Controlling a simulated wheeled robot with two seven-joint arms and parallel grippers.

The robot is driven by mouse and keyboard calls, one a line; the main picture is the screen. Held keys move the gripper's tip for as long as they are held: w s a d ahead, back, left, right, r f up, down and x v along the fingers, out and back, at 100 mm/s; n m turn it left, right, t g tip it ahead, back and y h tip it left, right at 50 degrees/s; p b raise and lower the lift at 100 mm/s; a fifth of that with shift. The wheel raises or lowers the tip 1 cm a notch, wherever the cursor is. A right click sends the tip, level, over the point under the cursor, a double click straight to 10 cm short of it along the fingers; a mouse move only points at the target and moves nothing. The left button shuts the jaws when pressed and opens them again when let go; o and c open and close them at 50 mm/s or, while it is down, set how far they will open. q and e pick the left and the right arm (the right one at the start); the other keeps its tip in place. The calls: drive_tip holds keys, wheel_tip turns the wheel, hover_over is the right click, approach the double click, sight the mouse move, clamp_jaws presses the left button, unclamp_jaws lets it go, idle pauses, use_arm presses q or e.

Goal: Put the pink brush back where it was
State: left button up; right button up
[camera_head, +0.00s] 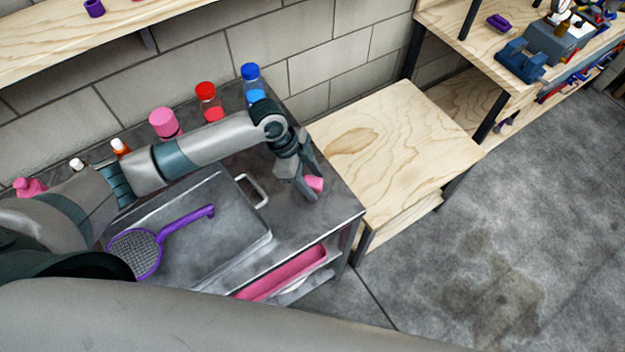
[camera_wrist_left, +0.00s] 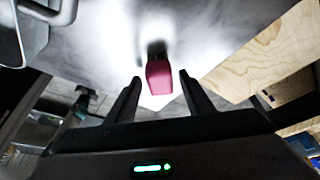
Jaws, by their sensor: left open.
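The pink brush (camera_head: 314,184) is at the right end of the dark metal cart top (camera_head: 330,217), mostly hidden by my left gripper (camera_head: 310,190). In the left wrist view, the brush (camera_wrist_left: 159,77) shows as a small pink block between the two spread fingertips of the left gripper (camera_wrist_left: 160,78). The fingers are open, with a gap visible on each side of it. A dark patch lies just behind the block; I cannot tell whether it is bristles or shadow. My right gripper is not in view.
A metal tray (camera_head: 225,250) with a white handle holds a purple strainer (camera_head: 140,250). Red (camera_head: 208,100) and blue (camera_head: 252,85) bottles and a pink-capped jar (camera_head: 164,122) stand along the wall. A wooden table (camera_head: 400,140) to the right is bare.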

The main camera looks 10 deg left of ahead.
use_arm(q)
drive_tip(key=b+v, duration=0.2)
drive_tip(key=v, duration=1)
drive_tip(key=shift+b, duration=0.4)
